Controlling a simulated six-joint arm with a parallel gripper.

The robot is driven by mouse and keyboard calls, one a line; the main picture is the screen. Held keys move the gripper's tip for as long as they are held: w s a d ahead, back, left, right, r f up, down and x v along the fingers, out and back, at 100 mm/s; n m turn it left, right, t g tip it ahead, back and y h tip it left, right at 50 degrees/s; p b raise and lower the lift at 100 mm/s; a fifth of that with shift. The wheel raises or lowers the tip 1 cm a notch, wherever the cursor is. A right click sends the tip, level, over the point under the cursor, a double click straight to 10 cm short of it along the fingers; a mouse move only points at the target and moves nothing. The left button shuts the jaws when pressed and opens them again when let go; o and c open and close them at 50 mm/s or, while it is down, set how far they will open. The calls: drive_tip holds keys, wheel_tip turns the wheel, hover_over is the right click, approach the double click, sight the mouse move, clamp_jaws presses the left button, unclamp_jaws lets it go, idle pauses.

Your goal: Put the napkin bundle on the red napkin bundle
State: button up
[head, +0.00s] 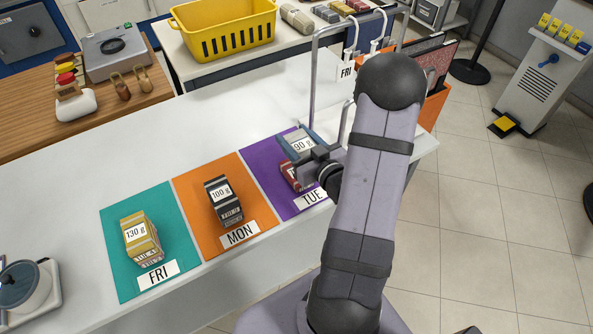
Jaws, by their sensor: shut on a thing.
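My gripper (309,169) is over the purple mat (262,165) marked TUE and is shut on a blue napkin bundle (291,137) with a white label reading 90. A red napkin bundle (289,177) shows below and in front of it on the same mat, partly covered by my gripper. The blue bundle appears just above or against the red one; I cannot tell whether they touch. My arm and gripper hide the right side of both.
A yellow-striped bundle (142,238) lies on the teal FRI mat (118,270). A black-and-grey striped bundle (224,201) lies on the orange MON mat (194,190). A metal rail (313,85) stands behind my gripper.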

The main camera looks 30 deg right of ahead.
drive_tip(key=shift+f, duration=0.1)
drive_tip(key=shift+f, duration=3)
drive_tip(key=shift+f, duration=1.85)
drive_tip(key=shift+f, duration=0.1)
drive_tip(key=shift+f, duration=0.15)
drive_tip(key=o, duration=1.1)
drive_tip(key=shift+s+r, duration=0.1)
drive_tip(key=shift+r, duration=0.15)
